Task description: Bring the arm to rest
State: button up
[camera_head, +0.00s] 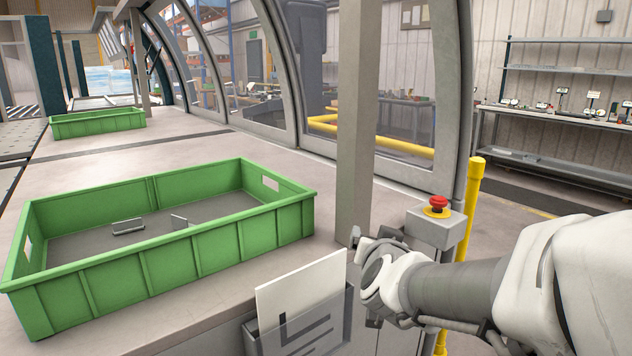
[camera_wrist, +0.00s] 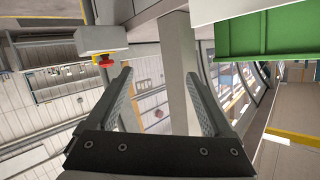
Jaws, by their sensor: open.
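My arm (camera_head: 450,287) reaches in from the right of the head view, with my gripper (camera_head: 362,240) at its left end. The gripper is in front of the grey post (camera_head: 356,120), just left of the emergency-stop box. In the wrist view my gripper (camera_wrist: 161,76) has its two fingers spread wide, with nothing between them but the view of the post and the wall behind. It is open and empty. In the head view the fingers are small and partly hidden by the wrist.
A large green crate (camera_head: 200,243) with a few small metal parts stands on the bench, left of my gripper. A white sheet in a holder (camera_head: 300,299) is close below left. A red emergency-stop button (camera_head: 438,202) and yellow post (camera_head: 470,208) stand right. Another green crate (camera_head: 97,124) is farther back.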

jog(key=s+d+f+n+g+y, duration=0.15)
jog(key=s+g, duration=0.25)
jog(key=s, duration=0.8)
jog(key=s+d+f+n+g, duration=0.25)
jog(key=s+g, duration=0.25)
jog(key=s, duration=0.7)
notch_tip(320, 180, up, 14)
jog(key=a+p, duration=0.1)
jog(key=p, duration=1.4)
jog(key=shift+s+r, duration=0.15)
jog(key=shift+s, duration=0.1)
